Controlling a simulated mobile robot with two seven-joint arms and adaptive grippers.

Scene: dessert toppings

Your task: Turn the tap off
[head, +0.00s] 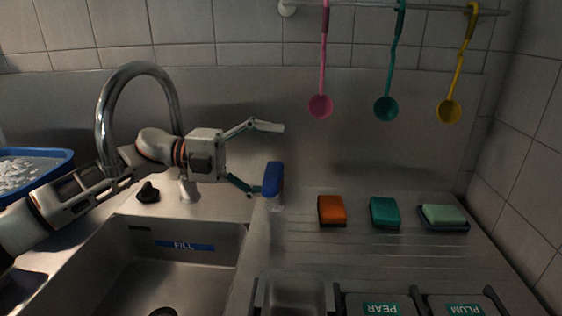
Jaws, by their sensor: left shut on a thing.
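The chrome tap (134,68) arches up behind the sink at the left. The end of its spout is hidden behind my left arm, and I see no water stream. A short metal post (188,188) stands on the sink's back rim, partly behind my gripper. My left gripper (272,158) is right of the tap, its fingers well apart. The lower finger meets an upright blue thing (273,178) with a pale lower part; I cannot tell what it is. It seems held, though the upper finger's contact is unclear. My right gripper is not in view.
The sink basin (200,268) has a blue FILL strip (186,246). A black knob (148,192) is behind it. Orange (332,210), teal (385,212) and green (443,215) sponges sit on the drainboard. Ladles hang above. A blue tray (62,164) is at left.

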